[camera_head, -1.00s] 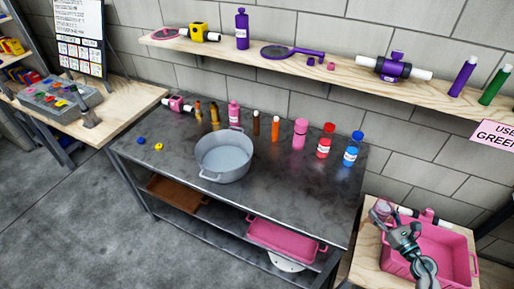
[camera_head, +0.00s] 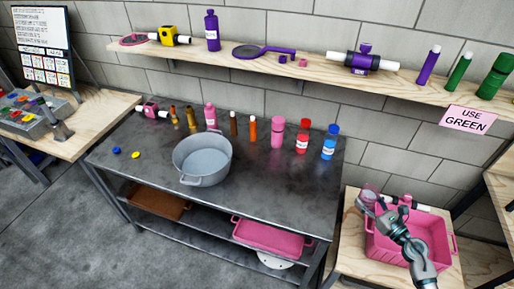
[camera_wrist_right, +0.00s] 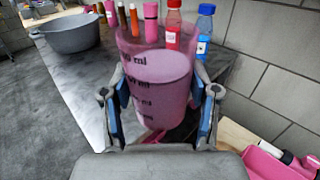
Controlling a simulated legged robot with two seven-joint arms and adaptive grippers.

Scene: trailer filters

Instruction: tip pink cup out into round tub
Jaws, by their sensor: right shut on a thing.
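The pink cup (camera_wrist_right: 158,95) is translucent with dark ml marks. My right gripper (camera_wrist_right: 160,112) is shut on it, one finger on each side, in the right wrist view. In the head view the cup (camera_head: 369,193) shows small at the tip of my right gripper (camera_head: 378,208), above the pink bin at the lower right. My left gripper is not in view.
Several bottles and tubes, including a pink bottle (camera_head: 277,132) and a blue-capped bottle (camera_head: 329,142), stand along the back of the dark table (camera_head: 255,185). The pink bin (camera_head: 440,236) lies under my right arm. A wooden shelf (camera_head: 300,70) runs along the wall above.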

